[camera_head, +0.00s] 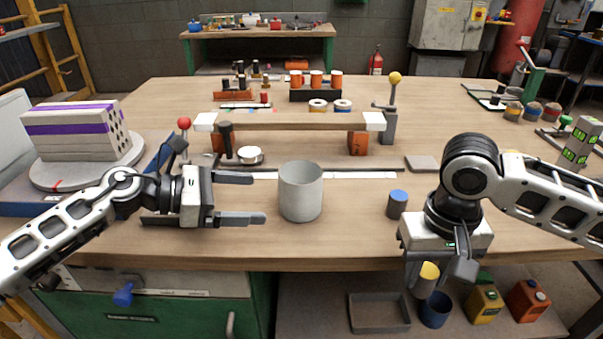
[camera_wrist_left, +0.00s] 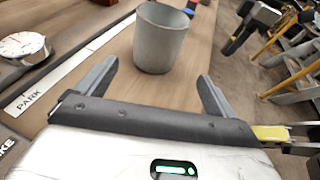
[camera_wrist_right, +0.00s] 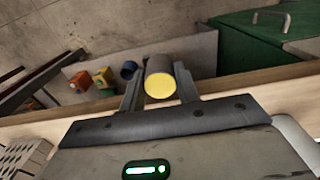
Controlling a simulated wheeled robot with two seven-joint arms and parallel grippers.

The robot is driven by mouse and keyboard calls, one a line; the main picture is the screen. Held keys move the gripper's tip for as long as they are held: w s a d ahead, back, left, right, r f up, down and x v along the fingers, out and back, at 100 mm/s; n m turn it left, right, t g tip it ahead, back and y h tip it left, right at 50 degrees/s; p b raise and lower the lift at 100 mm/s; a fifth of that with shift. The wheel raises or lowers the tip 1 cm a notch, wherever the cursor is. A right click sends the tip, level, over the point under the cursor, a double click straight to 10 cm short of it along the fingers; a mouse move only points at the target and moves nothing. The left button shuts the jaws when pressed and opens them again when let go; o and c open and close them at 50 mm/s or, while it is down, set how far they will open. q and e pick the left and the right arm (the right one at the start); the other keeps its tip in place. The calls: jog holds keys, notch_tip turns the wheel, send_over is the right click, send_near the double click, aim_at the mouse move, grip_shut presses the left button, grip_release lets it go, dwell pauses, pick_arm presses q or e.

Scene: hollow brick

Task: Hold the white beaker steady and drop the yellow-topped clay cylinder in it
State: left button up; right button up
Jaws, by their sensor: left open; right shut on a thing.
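The white beaker (camera_head: 301,194) stands upright on the workbench, left of centre near the front edge. My left gripper (camera_head: 258,198) is open, with its two fingers pointing right toward the beaker, short of it. The beaker also shows in the left wrist view (camera_wrist_left: 160,38), ahead of the open fingers. My right gripper (camera_head: 440,276) is shut on the yellow-topped clay cylinder (camera_head: 427,279) and holds it beyond the bench's front edge. In the right wrist view the yellow top (camera_wrist_right: 160,86) shows between the fingers.
A blue-topped cylinder (camera_head: 397,204) stands on the bench right of the beaker. A wooden bar on supports (camera_head: 290,122) lies behind the beaker. A brick with purple stripes (camera_head: 75,130) sits at left. A grey tray (camera_head: 379,313) and coloured jugs (camera_head: 484,303) are below the bench.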

aim_at(286, 197)
pick_arm(q)
jog(key=shift+w, duration=0.45)
pick_arm(e)
jog(key=shift+w, duration=0.35)
pick_arm(q)
jog(key=shift+w+d, duration=0.1)
jog(key=shift+w, duration=0.05)
pick_arm(e)
jog(key=shift+w, duration=0.1)
pick_arm(q)
jog(key=shift+d, duration=0.4)
pick_arm(e)
jog(key=shift+r, duration=0.1)
pick_arm(q)
jog(key=x, duration=0.7)
jog(key=shift+f+b, duration=0.2)
jog(key=shift+b, duration=0.2)
pick_arm(e)
jog(key=shift+s+f, duration=0.2)
jog(key=shift+f, duration=0.2)
pick_arm(q)
jog(key=shift+x, duration=0.85)
pick_arm(e)
jog(key=shift+f, duration=0.3)
